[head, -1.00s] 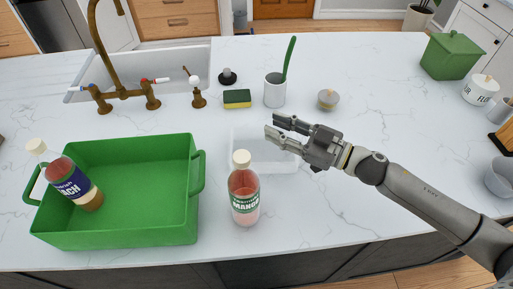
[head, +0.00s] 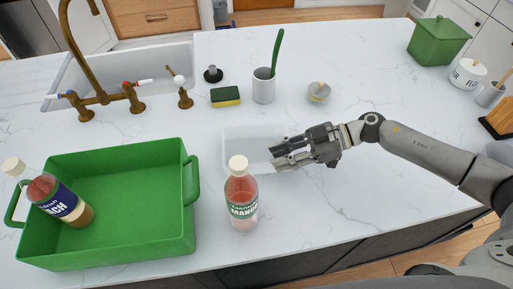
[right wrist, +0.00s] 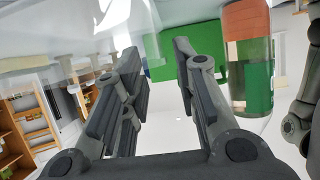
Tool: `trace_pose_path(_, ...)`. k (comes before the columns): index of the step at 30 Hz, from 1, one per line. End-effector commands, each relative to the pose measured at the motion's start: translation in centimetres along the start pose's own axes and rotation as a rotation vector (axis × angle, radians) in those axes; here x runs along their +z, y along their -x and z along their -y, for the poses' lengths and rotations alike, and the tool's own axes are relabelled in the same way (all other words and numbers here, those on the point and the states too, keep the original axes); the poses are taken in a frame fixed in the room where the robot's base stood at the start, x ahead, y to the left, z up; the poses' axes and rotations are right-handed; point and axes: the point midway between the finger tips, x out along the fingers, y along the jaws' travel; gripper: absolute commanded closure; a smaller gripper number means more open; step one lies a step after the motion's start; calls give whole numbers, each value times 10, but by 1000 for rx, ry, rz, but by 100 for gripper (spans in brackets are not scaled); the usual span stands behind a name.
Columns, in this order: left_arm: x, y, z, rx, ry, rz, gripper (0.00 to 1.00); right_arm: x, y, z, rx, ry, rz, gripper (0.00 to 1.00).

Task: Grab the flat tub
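The flat tub (head: 240,135) is a low, clear, see-through container on the white counter, behind and right of the mango bottle in the head view. My right gripper (head: 275,158) is over its right part, fingers pointing left. In the right wrist view the two fingers of the right gripper (right wrist: 156,52) stand apart. Clear plastic, seemingly the tub (right wrist: 100,25), shows at the top of that view. I cannot tell whether a finger touches a wall of it. My left gripper is not in view.
A mango bottle (head: 242,200) stands close to the tub's front left. A green crate (head: 120,250) holding a tilted bottle (head: 55,198) is at left. The counter at right is mostly clear.

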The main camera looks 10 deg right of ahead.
Motion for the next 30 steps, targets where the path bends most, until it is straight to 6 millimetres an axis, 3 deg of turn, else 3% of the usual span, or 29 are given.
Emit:
trace_pose_path(12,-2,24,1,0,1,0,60,-3,-49,4,1,-1,-2,72)
trace_pose_path(21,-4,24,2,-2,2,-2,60,-1,-55,4,1,0,0,72)
trace_pose_path(27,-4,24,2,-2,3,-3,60,-1,-54,4,1,0,0,98)
trace_pose_path(30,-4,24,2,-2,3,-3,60,-1,-54,4,1,0,0,100)
